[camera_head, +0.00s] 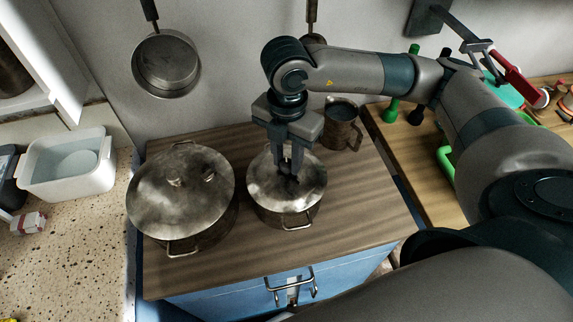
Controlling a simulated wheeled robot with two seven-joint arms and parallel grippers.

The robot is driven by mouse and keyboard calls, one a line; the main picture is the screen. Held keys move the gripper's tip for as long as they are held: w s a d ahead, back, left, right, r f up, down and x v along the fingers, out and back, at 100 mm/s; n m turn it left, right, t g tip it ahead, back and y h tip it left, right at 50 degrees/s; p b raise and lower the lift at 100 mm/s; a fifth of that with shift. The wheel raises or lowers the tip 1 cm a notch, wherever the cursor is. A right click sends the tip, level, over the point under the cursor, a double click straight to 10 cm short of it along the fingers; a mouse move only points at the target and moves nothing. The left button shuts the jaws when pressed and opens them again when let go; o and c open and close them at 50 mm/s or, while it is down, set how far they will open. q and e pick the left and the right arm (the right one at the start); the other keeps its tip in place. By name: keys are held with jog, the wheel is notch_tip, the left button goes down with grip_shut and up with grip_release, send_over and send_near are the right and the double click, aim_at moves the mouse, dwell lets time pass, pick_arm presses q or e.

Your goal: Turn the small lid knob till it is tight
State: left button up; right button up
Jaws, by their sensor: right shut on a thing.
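A small metal pot (286,216) stands on the wooden top, with its lid (263,188) on it. My right gripper (288,174) points straight down over the middle of this lid and is shut on the small lid knob. The fingers hide most of the knob, so I cannot tell how tight it sits. A larger lidded pot (190,236) stands to the left, with its own knob (177,181) free. My left gripper is not in view.
A metal mug (342,125) stands behind the small pot, close to my right arm. A pan (166,64) hangs on the wall. A white basin (69,166) is on the speckled counter at left. The wooden top (350,205) is clear at right.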

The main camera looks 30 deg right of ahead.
jog(key=m+p, duration=0.1)
jog(key=m, duration=0.3)
jog(key=shift+m, duration=0.3)
jog(key=shift+m+p, duration=0.45)
jog(key=shift+m, duration=0.65)
jog(key=o, duration=0.8)
